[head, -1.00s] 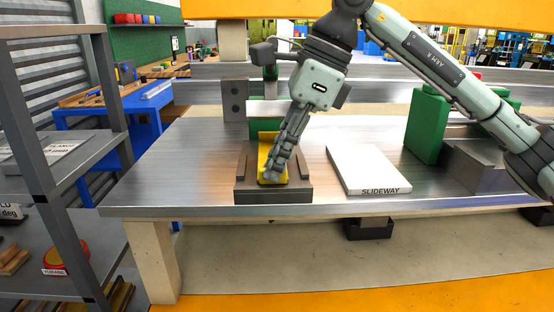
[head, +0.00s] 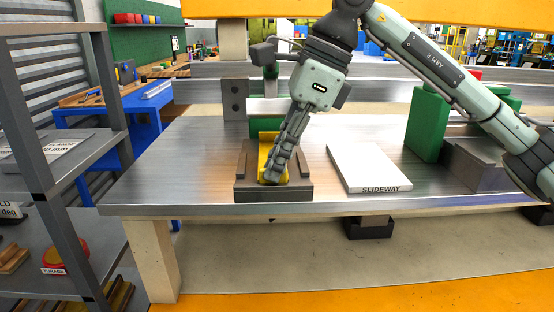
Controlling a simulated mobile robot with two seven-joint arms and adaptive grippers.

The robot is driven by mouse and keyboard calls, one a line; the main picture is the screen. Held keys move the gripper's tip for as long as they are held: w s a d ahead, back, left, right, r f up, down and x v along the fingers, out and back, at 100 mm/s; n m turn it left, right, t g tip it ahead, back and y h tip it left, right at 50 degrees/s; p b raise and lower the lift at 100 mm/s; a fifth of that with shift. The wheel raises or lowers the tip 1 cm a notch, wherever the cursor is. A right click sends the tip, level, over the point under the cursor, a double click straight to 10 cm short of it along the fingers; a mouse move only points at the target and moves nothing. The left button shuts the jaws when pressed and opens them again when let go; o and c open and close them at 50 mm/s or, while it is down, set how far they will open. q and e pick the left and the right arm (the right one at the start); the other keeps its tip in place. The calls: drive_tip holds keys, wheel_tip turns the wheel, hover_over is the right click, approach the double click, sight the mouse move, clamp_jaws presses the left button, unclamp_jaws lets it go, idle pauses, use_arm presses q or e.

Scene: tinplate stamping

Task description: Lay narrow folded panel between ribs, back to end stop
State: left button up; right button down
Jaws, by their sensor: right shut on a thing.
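The narrow folded panel (head: 265,150) is yellow and lies in the grey fixture (head: 272,195), between its two raised ribs (head: 245,165). My right gripper (head: 274,178) reaches down over the panel and is shut on it near its front end, hiding part of it. The end stop cannot be made out clearly; a green block (head: 266,127) stands behind the fixture, close to the panel's far end. Whether the panel touches anything at its back cannot be told. My left gripper is not in view.
A white slab marked SLIDEWAY (head: 368,168) lies on the metal table (head: 190,165) right of the fixture. A green upright block (head: 428,125) stands further right. A grey block with holes (head: 235,99) stands behind. The table left of the fixture is clear.

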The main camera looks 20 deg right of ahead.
drive_tip(key=shift+s, duration=0.25)
idle(0.8)
drive_tip(key=c, duration=1.5)
unclamp_jaws()
drive_tip(key=shift+a, duration=0.1)
drive_tip(key=shift+c, duration=0.2)
drive_tip(key=v, duration=1.2)
drive_tip(key=shift+s, duration=0.1)
